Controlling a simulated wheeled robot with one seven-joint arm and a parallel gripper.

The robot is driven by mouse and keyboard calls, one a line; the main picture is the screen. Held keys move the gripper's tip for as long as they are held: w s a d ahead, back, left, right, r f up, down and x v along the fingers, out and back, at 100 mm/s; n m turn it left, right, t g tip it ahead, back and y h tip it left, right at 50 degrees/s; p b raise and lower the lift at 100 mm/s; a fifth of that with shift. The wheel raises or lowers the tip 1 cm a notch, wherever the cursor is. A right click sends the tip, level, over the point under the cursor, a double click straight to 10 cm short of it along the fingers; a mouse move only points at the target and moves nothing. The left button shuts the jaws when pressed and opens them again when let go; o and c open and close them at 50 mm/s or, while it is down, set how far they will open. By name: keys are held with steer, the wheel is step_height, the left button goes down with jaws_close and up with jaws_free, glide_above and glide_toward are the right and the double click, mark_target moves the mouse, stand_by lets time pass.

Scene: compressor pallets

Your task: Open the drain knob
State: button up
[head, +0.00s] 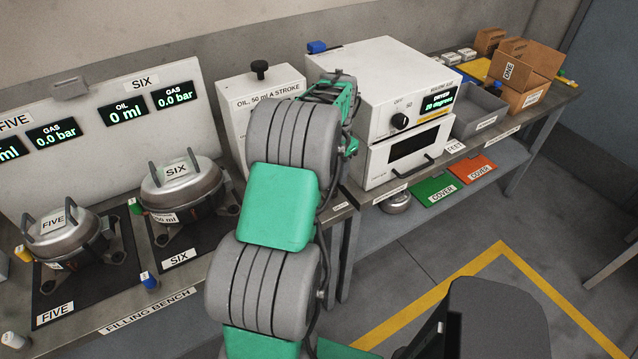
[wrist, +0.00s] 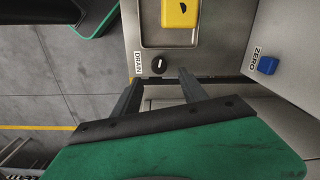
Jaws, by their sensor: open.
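The drain knob (wrist: 158,66) is a small round black knob with a light mark on it. It sits on a grey metal surface beside a label reading DRAIN (wrist: 138,64) in the wrist view. My gripper (wrist: 160,76) is open, with its two dark fingers pointing toward the knob, one to each side of it in the picture. I cannot tell how far the fingertips are from the knob, and no contact shows. In the head view my arm hides the knob and the fingers.
A yellow block (wrist: 180,14) sits in a shallow recess beyond the knob. A blue button marked ZERO (wrist: 267,65) is on a pale housing at right. In the head view, a white dryer (head: 395,95) stands right of my arm, and an oil dispenser (head: 256,100) stands left.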

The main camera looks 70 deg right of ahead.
mark_target(333, 188)
step_height(333, 188, down, 7)
steer(key=shift+f+p, duration=0.1)
steer(key=shift+p, duration=0.65)
steer(key=shift+c, duration=0.5)
jaws_close()
